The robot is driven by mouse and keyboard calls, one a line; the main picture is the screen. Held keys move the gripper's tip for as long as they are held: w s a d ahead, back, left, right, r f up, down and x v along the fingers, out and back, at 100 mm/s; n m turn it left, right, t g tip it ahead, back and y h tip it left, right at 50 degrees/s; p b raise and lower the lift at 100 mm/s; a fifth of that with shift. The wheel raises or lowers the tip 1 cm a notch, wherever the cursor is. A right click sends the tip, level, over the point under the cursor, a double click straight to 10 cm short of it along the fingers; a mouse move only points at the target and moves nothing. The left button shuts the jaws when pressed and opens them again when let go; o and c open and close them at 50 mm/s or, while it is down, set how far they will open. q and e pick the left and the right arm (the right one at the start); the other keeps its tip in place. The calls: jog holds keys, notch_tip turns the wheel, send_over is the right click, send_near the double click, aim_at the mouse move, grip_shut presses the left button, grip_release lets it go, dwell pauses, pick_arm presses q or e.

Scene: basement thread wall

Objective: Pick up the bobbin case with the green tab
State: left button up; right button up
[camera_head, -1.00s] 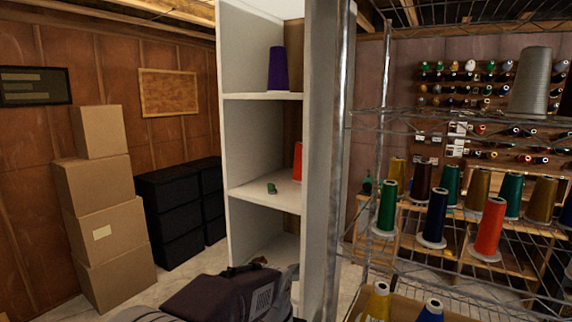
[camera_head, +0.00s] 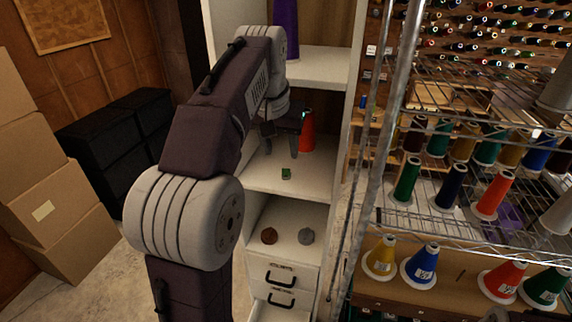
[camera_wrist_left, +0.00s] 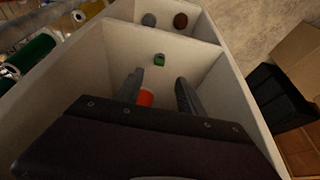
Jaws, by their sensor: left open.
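The bobbin case with the green tab (camera_head: 286,174) is a small dark green piece on the middle shelf (camera_head: 310,185) of a white shelf unit, near its front. My left gripper (camera_head: 282,152) is open and empty over that shelf, behind and above the case. In the left wrist view the case (camera_wrist_left: 159,60) lies beyond the tips of my two spread fingers (camera_wrist_left: 158,78), apart from them. My right gripper is in neither view.
An orange-red thread cone (camera_head: 308,132) stands on the same shelf, close to my left gripper. A brown item (camera_head: 269,236) and a grey item (camera_head: 306,236) lie on the shelf below. A wire rack (camera_head: 455,170) with thread cones stands at the right.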

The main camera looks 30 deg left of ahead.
aim_at(285, 169)
pick_arm(q)
jog(key=f, duration=0.2)
jog(key=shift+w+d+f, duration=0.1)
jog(key=shift+d+f, duration=0.15)
jog(key=shift+f, duration=0.15)
jog(key=x, duration=0.1)
jog(key=p+x, duration=0.1)
jog(key=x, duration=0.1)
jog(key=w+p+x, duration=0.1)
jog(key=x, duration=0.1)
jog(key=shift+a, duration=0.3)
jog(key=shift+f, duration=0.15)
jog(key=shift+d, duration=0.1)
jog(key=shift+c, duration=0.3)
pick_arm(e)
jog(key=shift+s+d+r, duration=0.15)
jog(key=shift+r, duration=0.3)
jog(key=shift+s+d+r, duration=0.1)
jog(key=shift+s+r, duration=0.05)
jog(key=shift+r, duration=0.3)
pick_arm(q)
grip_shut()
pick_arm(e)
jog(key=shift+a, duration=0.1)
